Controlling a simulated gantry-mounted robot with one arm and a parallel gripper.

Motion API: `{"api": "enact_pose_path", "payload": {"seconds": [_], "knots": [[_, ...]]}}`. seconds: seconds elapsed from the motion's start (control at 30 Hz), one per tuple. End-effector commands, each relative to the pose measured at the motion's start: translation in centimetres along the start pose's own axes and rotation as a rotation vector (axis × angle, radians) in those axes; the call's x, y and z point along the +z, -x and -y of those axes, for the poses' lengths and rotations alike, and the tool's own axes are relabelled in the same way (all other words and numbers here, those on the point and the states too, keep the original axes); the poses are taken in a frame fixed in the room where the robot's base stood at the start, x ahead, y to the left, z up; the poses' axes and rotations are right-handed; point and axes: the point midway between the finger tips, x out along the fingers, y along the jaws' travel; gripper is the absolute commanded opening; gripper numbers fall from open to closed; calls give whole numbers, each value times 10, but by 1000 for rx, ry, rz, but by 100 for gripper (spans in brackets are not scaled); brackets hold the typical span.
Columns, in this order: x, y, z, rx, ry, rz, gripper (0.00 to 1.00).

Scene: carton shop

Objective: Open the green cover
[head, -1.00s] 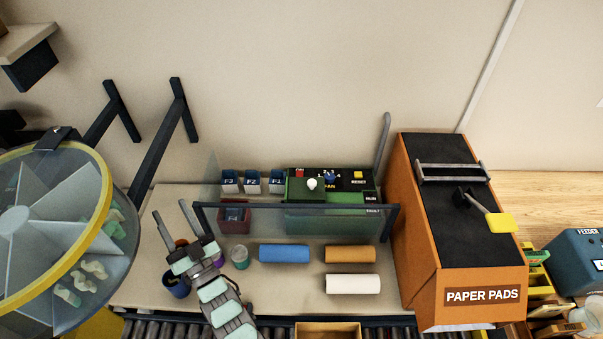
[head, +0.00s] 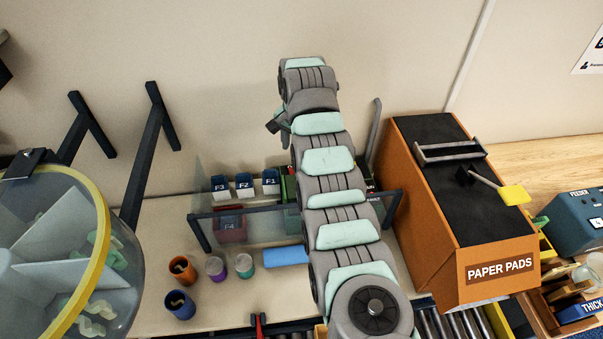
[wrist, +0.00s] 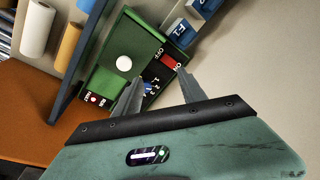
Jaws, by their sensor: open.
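The green cover (wrist: 111,60), with a round white knob (wrist: 124,63), is on a green control box in the wrist view. It appears closed, lying flat. My gripper (wrist: 158,79) is open and empty. Its fingers are over the black switch panel beside the cover, near the red ON/OFF switch (wrist: 171,61) and the blue numbered dial (wrist: 147,87). The knob is apart from the fingers. In the head view my arm hides the cover and most of the box; only a green strip (head: 290,193) shows. The gripper's fingers are not clear there.
A clear guard with a dark rail (head: 245,210) stands in front of the box. Blue F-labelled bins (head: 245,185) are left of it. The orange PAPER PADS machine (head: 460,225) is on the right. Cups (head: 180,303) and a blue roll (head: 286,255) lie in front.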

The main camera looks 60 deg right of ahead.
Motion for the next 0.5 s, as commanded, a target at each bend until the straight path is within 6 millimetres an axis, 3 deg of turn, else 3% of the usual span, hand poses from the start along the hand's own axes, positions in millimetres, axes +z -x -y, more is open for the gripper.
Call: {"api": "enact_pose_path", "payload": {"seconds": [0.03, 0.1, 0.23, 0.37, 0.5], "knots": [[-4, 16, -18, 35, -33, 30, 48], [-1, 30, -38, 79, -67, 72, 48], [2, 43, -57, 122, -100, 113, 48], [5, 35, -62, 133, -105, 123, 48], [8, 13, -65, 133, -104, 126, 48]]}}
